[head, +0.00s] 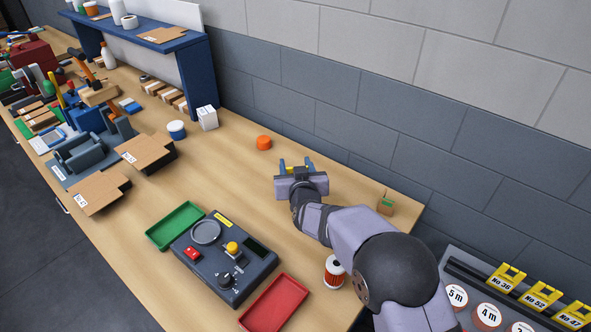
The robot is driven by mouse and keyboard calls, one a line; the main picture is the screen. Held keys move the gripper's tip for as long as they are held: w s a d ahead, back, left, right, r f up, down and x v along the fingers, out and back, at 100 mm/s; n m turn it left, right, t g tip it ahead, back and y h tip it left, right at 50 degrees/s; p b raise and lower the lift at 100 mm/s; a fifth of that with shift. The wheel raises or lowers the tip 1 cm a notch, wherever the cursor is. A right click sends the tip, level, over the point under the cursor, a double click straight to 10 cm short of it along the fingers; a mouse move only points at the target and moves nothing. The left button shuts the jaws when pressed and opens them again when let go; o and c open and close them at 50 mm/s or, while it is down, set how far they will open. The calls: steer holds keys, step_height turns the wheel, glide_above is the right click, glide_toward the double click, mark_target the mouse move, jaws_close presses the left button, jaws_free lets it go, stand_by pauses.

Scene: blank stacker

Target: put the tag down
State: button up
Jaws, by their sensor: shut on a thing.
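My gripper (296,165) is over the back part of the wooden bench, near the grey wall, with its blue fingers pointing away from the camera. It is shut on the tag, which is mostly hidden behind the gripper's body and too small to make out. I cannot tell whether the tag touches the bench. Yellow tags marked No 36 (506,278), No 52 (541,294) and No 47 (575,316) stand in a row on the grey rack (456,262) at the lower right.
An orange cap (264,142) sits left of my gripper. A control box (222,258) stands between a green tray (174,225) and a red tray (274,303). Bare bench (225,165) lies left of my gripper.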

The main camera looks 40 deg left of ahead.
steer(key=shift+f, duration=1)
steer(key=shift+f, duration=0.1)
steer(key=shift+f, duration=0.15)
steer(key=o, duration=1)
steer(key=shift+r, duration=0.25)
steer(key=shift+b+v, duration=1.8)
steer(key=shift+v, duration=4.2)
